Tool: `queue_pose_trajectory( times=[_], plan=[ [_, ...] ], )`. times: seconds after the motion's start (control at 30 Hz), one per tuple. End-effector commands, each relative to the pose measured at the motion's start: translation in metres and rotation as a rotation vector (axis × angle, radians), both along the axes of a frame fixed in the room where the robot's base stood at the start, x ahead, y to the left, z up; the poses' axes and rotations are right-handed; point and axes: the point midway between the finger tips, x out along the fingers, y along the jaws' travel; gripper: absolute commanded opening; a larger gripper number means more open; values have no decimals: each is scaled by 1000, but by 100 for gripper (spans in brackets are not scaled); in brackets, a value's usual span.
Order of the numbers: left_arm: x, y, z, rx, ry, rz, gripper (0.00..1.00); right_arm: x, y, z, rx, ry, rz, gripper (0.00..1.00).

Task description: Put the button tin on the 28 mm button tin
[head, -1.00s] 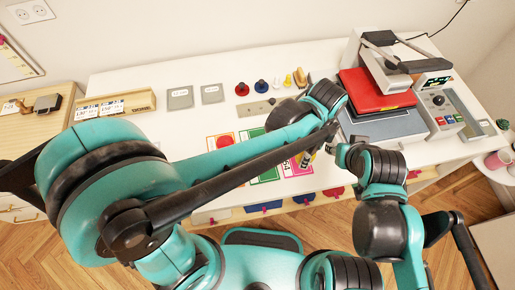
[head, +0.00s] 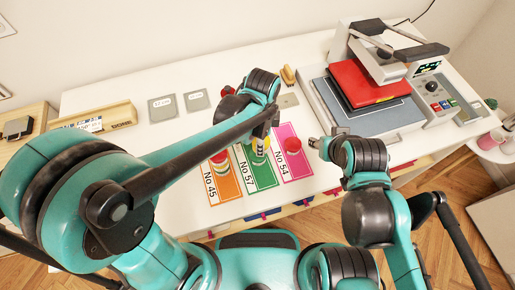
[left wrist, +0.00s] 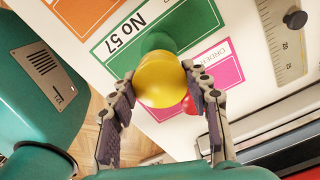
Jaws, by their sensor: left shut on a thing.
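Two flat grey square tins with white labels, a left one (head: 153,115) and a right one (head: 204,105), lie side by side at the back of the table in the head view. Their labels are too small to read surely. My left gripper (left wrist: 163,95) is shut on a round yellow piece (left wrist: 160,78) in the left wrist view. It holds the piece over the green No 57 card (left wrist: 135,40), with a green piece (left wrist: 158,42) just beyond; contact between them is unclear. My right gripper (head: 318,144) is right of the pink card, away from the tins; its jaw state is unclear.
An orange No 45 card (head: 228,190) bears a small stack. A pink card (head: 297,170) bears a red piece (head: 292,146). A press with a red pad (head: 365,85) fills the right. A wooden tray (head: 115,112) stands left of the tins.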

Motion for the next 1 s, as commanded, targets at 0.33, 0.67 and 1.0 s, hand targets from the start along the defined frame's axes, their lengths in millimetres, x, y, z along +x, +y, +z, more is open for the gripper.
queue_pose_trajectory(
  times=[0.33,0.67,1.0],
  plan=[
    [2,10,-31,0,0,-1,16,0,0,-13,0,0,0,40],
    [2,10,-46,0,0,-1,16,0,0,-17,0,0,0,40],
    [2,10,-49,0,0,-1,68,0,0,-20,0,0,0,40]
  ],
)
